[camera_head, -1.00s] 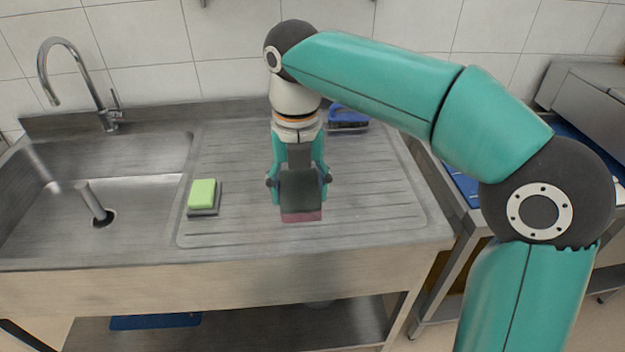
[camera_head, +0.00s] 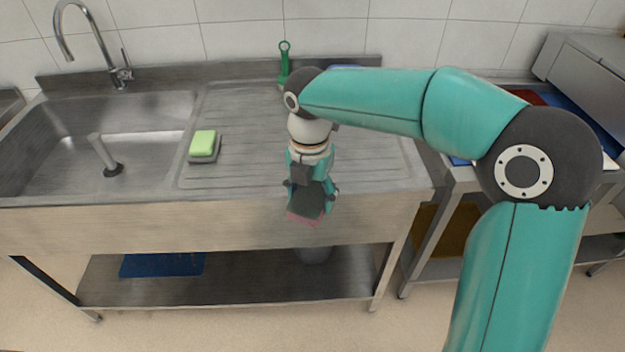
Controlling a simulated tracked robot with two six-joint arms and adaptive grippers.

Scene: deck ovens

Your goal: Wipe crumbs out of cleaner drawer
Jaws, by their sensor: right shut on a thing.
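My right gripper (camera_head: 312,200) is shut on a dark grey block with a pink-red lower face, a sponge or scrubber (camera_head: 306,203). It holds this at the front edge of the steel sink unit, over the front panel in the picture. I cannot tell the gap between the sponge and the panel. No cleaner drawer and no crumbs can be made out in this view. My left gripper is not in view.
A green sponge on a grey pad (camera_head: 204,144) lies on the ribbed drainboard (camera_head: 250,120). The sink basin (camera_head: 70,160) and tap (camera_head: 85,40) are at left. A green-handled brush (camera_head: 284,62) stands at the back. A lower shelf (camera_head: 230,278) holds a blue mat (camera_head: 162,264).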

